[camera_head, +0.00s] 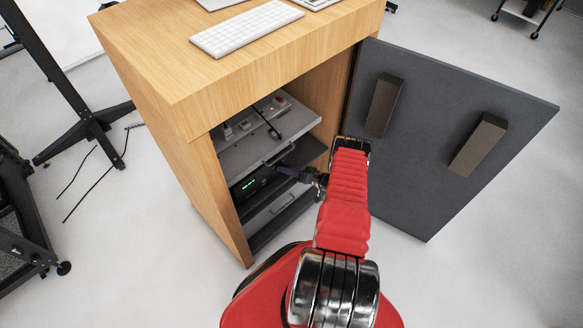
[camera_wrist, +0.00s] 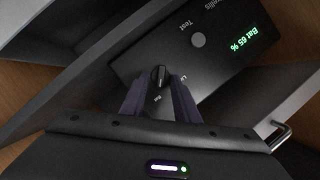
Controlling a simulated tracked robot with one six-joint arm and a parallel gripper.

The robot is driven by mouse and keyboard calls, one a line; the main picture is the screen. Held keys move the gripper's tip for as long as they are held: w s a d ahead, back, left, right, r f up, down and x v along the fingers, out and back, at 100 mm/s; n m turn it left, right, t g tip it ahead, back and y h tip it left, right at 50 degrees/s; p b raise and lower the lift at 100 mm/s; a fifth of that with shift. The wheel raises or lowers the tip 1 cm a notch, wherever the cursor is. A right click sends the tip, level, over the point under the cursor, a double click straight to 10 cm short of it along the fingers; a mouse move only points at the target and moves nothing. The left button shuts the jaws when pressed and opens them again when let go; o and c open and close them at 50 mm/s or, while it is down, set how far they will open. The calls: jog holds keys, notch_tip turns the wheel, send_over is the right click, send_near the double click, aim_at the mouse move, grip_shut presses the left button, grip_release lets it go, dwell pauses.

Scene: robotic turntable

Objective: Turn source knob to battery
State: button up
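The black source knob (camera_wrist: 160,76) sits on the face of a dark device (camera_wrist: 215,65). In the wrist view a label that seems to read "Bat" is below the knob and another short label is at its right. My gripper (camera_wrist: 157,84) is open, with one dark finger on each side of the knob and gaps visible between. Contact with the knob is not visible. In the head view my gripper (camera_head: 285,171) reaches into the cabinet at the dark device (camera_head: 249,184), and the knob is hidden there.
The device has a round button (camera_wrist: 198,40) labelled "Test" and a green display (camera_wrist: 251,39) reading "Bat 65 %". The wooden cabinet (camera_head: 185,140) has shelves above and below the device. Its grey door (camera_head: 440,130) stands open at the right. A metal handle (camera_wrist: 278,137) is near the gripper.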

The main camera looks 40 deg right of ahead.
jog(key=shift+s, duration=0.15)
jog(key=v, duration=1.3)
jog(key=shift+s, duration=0.25)
jog(key=shift+d, duration=0.1)
